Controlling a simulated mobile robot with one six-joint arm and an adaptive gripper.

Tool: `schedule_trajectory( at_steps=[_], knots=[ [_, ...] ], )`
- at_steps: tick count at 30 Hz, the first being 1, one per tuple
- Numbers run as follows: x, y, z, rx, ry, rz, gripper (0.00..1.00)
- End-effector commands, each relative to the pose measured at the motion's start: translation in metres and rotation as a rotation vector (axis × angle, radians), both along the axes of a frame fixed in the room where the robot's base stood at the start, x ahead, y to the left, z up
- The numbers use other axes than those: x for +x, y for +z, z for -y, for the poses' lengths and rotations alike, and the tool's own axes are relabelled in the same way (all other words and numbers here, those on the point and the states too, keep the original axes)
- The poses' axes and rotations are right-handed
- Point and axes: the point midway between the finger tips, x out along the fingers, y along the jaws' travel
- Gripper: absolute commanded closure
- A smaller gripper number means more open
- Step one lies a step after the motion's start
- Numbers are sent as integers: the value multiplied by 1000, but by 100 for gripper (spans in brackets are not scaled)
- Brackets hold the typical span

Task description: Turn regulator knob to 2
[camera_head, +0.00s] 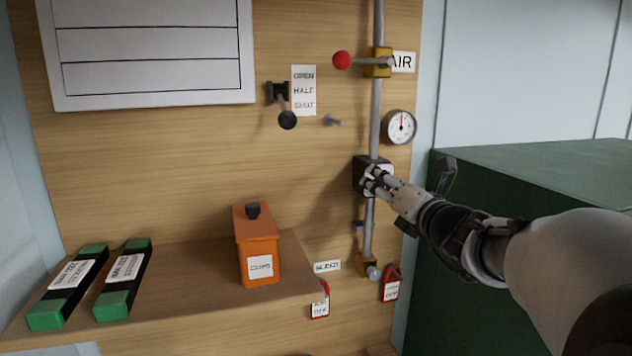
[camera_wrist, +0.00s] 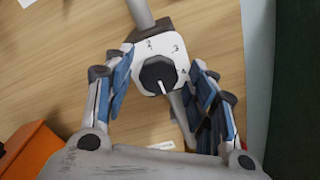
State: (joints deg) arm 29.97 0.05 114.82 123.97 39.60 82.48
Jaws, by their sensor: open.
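The regulator (camera_head: 360,174) is a dark block on the grey vertical pipe, and my gripper covers most of its white dial plate in the head view. In the wrist view the black, many-sided regulator knob (camera_wrist: 154,70) sits on the white dial plate (camera_wrist: 171,34). The digits 2 and 3 show along the plate's top, with what looks like a 4 at the right. A white line on the knob points down, away from those digits. My gripper (camera_wrist: 162,72) is open, one finger on each side of the knob, apparently apart from it. In the head view my gripper (camera_head: 376,180) is at the regulator.
A round gauge (camera_head: 400,127) and a red-ball lever (camera_head: 342,60) are above the regulator. A red tag (camera_head: 391,284) hangs below. A shelf (camera_head: 190,285) holds an orange box (camera_head: 258,245) and two green-ended packs. A green cabinet (camera_head: 540,170) stands at right.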

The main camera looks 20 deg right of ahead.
Motion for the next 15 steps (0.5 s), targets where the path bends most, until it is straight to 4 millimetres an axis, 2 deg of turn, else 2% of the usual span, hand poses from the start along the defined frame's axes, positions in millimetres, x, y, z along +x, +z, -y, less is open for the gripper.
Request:
schedule_trajectory(
  at_steps=[5,15],
  knots=[
    [0,1,0,0,-1,1,48],
    [0,0,0,0,-1,1,70]
  ],
)
